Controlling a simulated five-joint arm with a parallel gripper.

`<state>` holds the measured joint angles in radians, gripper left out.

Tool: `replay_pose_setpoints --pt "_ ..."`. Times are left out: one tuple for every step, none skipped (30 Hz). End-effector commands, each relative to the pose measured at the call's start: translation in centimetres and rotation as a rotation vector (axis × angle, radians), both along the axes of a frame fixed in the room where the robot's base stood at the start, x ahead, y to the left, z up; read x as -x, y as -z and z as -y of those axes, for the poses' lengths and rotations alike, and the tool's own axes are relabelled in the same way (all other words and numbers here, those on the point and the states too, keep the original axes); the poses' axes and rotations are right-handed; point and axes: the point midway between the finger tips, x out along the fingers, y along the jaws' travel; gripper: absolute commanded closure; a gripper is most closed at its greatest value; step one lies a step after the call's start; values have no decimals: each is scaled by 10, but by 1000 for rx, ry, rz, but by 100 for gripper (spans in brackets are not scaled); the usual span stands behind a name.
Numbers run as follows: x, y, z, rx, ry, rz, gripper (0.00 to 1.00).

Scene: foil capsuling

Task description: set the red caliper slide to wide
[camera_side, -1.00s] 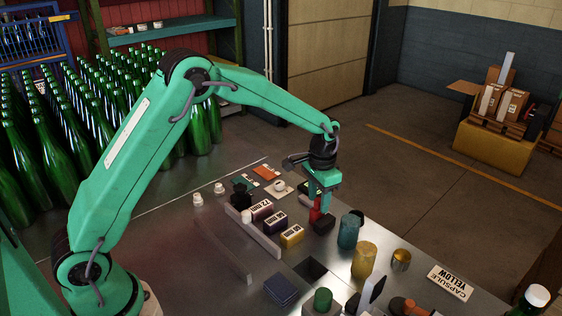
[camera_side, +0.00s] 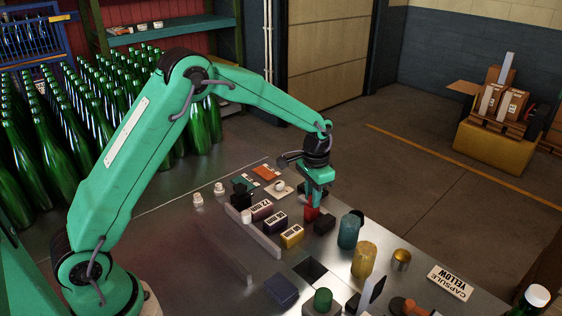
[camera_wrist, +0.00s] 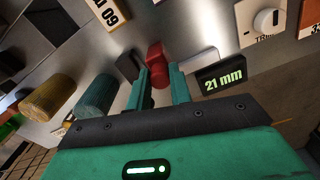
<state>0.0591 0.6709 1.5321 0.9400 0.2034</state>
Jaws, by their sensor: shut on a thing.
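The red caliper slide (camera_side: 311,213) stands on the metal bench, left of a black block (camera_side: 324,223) in the side view. My gripper (camera_side: 314,203) is over it, pointing down, its fingers shut on the slide. In the wrist view the red slide (camera_wrist: 156,62) shows between the two green fingertips (camera_wrist: 160,80); the fingers hide part of it. The black block (camera_wrist: 127,67) is just left of the slide there. A pale bar (camera_wrist: 198,60) lies to the right, and a black readout (camera_wrist: 220,79) shows "21 mm" in green.
Teal (camera_side: 348,231) and yellow (camera_side: 364,259) cylinders stand on the near right of the bench. Several labelled blocks, including a yellow one (camera_side: 291,236), stand left of my gripper beside a pale rail (camera_side: 255,236). A white panel with a round knob (camera_wrist: 265,20) is close by.

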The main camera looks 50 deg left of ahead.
Motion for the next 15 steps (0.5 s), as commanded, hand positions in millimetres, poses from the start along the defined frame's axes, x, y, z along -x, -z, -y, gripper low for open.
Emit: replay_pose_setpoints --pt "-1 0 -12 1 -7 2 100" --pt "-1 -1 -17 1 -5 2 100" --pt "-1 -1 -26 0 -7 2 100" --pt "-1 -1 -31 0 -6 3 100" --pt "-1 -1 -37 0 -6 3 100" --pt "-1 -1 -44 0 -6 3 100" --pt "-1 -1 -48 0 -5 3 100" --pt "-1 -1 -52 0 -4 3 100" --pt "-1 -1 -56 0 -5 3 100" --pt "-1 -1 -58 0 -4 3 100" --pt "-1 -1 -59 0 -3 3 100" --pt "-1 -1 -60 0 -1 3 100" --pt "-1 -1 -60 0 -1 4 100" --pt "-1 -1 -60 0 0 4 100" --pt "-1 -1 -60 0 0 4 100"
